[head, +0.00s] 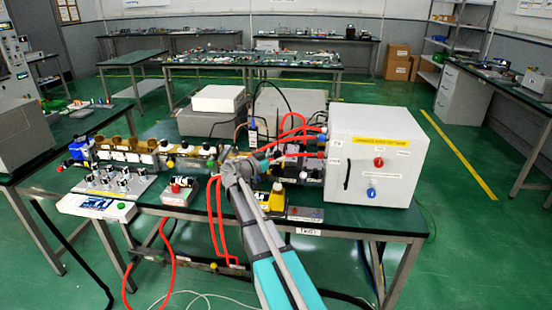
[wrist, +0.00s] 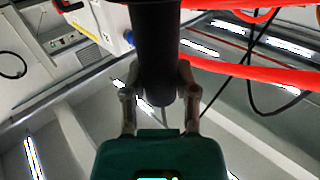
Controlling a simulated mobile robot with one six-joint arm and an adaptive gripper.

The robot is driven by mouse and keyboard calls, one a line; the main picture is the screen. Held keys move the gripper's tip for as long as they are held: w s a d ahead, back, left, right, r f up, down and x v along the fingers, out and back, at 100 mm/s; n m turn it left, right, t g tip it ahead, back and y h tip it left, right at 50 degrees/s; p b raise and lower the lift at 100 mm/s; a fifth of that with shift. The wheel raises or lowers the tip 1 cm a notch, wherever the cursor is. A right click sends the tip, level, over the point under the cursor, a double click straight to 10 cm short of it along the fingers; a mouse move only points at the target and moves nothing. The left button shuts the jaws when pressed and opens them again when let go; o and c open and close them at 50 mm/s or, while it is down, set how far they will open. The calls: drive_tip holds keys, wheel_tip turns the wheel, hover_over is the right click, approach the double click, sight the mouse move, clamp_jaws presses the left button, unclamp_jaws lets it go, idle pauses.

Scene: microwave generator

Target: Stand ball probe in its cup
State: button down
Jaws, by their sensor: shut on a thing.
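My gripper (wrist: 158,88) is shut on a thick black cylinder, which I take to be the ball probe (wrist: 155,50). One finger lies on each side of it. Its rounded end lies between the fingers, and its other end runs out of the top of the wrist view, so no ball shows. In the head view my gripper (head: 240,168) is over the middle of the bench, and my own arm hides much of it and the held probe. I cannot pick out the probe's cup in either view.
A white cabinet (head: 400,145) with red and blue knobs stands right of my gripper. Red hoses (head: 295,140) run close by. A yellow-and-black unit (head: 261,205) is beside my arm.

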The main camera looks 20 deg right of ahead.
sight(277, 174)
drive_tip(key=shift+f+b, duration=3.25)
drive_tip(key=shift+f, duration=0.2)
drive_tip(key=shift+c, duration=1.5)
unclamp_jaws()
drive_tip(key=s+a, duration=0.2)
drive_tip(key=a, duration=0.9)
drive_tip(key=shift+s+a, duration=0.15)
drive_tip(key=shift+a, duration=0.25)
